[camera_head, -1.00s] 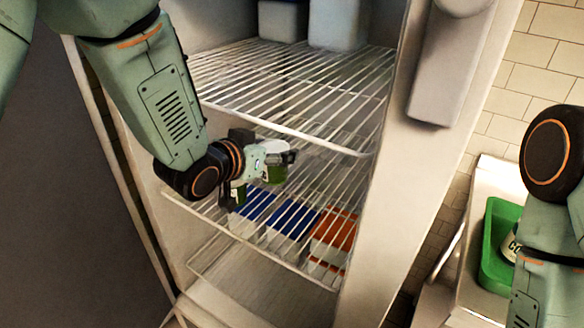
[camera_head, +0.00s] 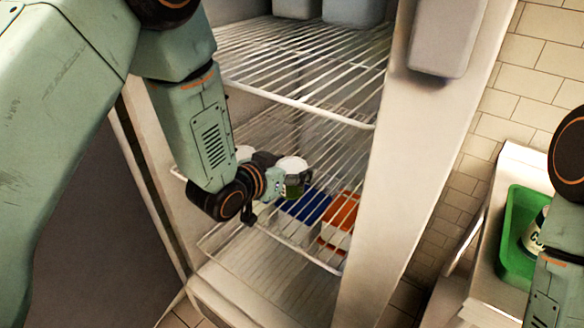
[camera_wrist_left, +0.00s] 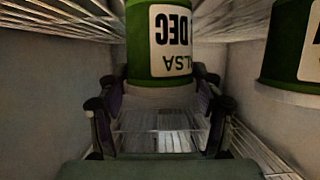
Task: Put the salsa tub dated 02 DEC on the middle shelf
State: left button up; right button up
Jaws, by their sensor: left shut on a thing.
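The salsa tub (camera_wrist_left: 165,45) has a green body and a pale label reading "DEC" and "LSA", upside down in the left wrist view; the day number is cut off. My left gripper (camera_wrist_left: 158,100) is shut on it. In the head view the held tub (camera_head: 292,165) shows a white lid and green side, inside the fridge below the upper wire shelf. My left gripper (camera_head: 272,183) is by the front of the middle shelf (camera_head: 300,252). I cannot tell whether the tub touches the shelf. My right gripper is out of view.
Another green tub (camera_wrist_left: 294,45) is close beside the held one; a white lid (camera_head: 243,153) shows left of it in the head view. Blue (camera_head: 305,208) and orange (camera_head: 339,222) boxes are to the right. The upper shelf (camera_head: 310,60) is overhead. A green tray (camera_head: 515,235) stands outside.

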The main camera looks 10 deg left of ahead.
pick_arm(q)
jog(key=shift+s+a, duration=0.15)
jog(key=shift+a, duration=0.15)
jog(key=shift+d, duration=0.1)
jog(key=o, duration=0.9)
jog(key=shift+d, duration=0.45)
jog(key=shift+o, duration=0.9)
jog(key=shift+w+d+f, duration=0.1)
jog(key=shift+w+d, duration=0.1)
jog(key=shift+d, duration=0.1)
jog(key=shift+o, duration=0.7)
jog(key=shift+w, duration=0.1)
jog(key=shift+o, duration=0.5)
jog(key=shift+a, duration=0.25)
jog(key=shift+s+a, duration=0.3)
jog(key=shift+a, duration=0.1)
jog(key=shift+w+d, duration=0.1)
jog(key=shift+d, duration=0.35)
jog(key=shift+r, duration=0.3)
jog(key=p+v, duration=0.1)
jog(key=v, duration=1.1)
jog(key=shift+p, duration=0.35)
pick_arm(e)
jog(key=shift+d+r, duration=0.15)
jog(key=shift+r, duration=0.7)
